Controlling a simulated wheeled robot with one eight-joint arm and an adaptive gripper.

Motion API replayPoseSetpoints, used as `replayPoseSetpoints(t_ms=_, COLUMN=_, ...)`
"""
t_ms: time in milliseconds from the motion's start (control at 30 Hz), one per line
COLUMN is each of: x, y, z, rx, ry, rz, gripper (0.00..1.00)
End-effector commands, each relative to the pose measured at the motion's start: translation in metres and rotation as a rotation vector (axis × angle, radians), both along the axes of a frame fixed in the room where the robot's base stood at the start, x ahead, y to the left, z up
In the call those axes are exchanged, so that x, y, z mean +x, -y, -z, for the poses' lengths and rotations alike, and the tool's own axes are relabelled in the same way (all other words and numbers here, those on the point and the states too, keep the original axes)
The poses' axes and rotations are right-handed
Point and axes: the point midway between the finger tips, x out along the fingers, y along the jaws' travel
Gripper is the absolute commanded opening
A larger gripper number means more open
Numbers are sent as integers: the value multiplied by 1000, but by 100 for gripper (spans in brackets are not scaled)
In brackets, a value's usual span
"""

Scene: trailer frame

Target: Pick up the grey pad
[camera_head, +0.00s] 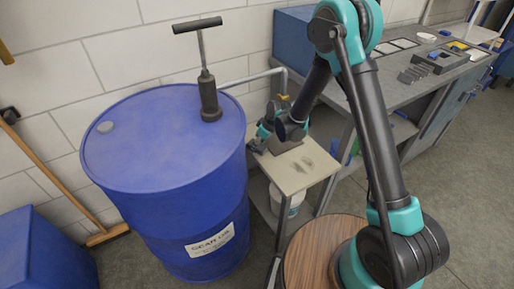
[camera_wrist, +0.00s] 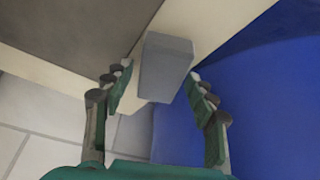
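The grey pad (camera_wrist: 165,68) is a small grey block in the wrist view, lying at the edge of a pale tabletop next to the blue drum. My gripper (camera_wrist: 160,76) is open, with one finger on each side of the pad. A narrow gap shows at the left fingertip; the right fingertip is close to the pad's edge, and I cannot tell whether it touches. In the head view my gripper (camera_head: 259,143) is low over the left side of the small table, and I cannot make out the pad clearly there.
The small table (camera_head: 318,168) stands between the blue drum (camera_head: 150,150) and a long grey workbench (camera_head: 405,75). A hand pump (camera_head: 209,95) rises from the drum's top. A bucket (camera_head: 290,200) sits under the table. A broom leans at the left wall.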

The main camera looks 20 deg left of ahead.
Motion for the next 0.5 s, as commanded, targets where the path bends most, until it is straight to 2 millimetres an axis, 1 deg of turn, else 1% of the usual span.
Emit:
replayPoseSetpoints(t_ms=33, x=-1, y=0, z=0, rx=0, ry=-2, rz=-1, gripper=45)
replayPoseSetpoints(t_ms=200, x=-1, y=0, z=0, rx=1, ry=-2, rz=-1, gripper=24)
replayPoseSetpoints(t_ms=233, x=-1, y=0, z=0, rx=1, ry=-2, rz=-1, gripper=23)
replayPoseSetpoints(t_ms=267, x=-1, y=0, z=0, rx=1, ry=-2, rz=-1, gripper=19)
replayPoseSetpoints(t_ms=500, x=-1, y=0, z=-1, rx=1, ry=-2, rz=-1, gripper=19)
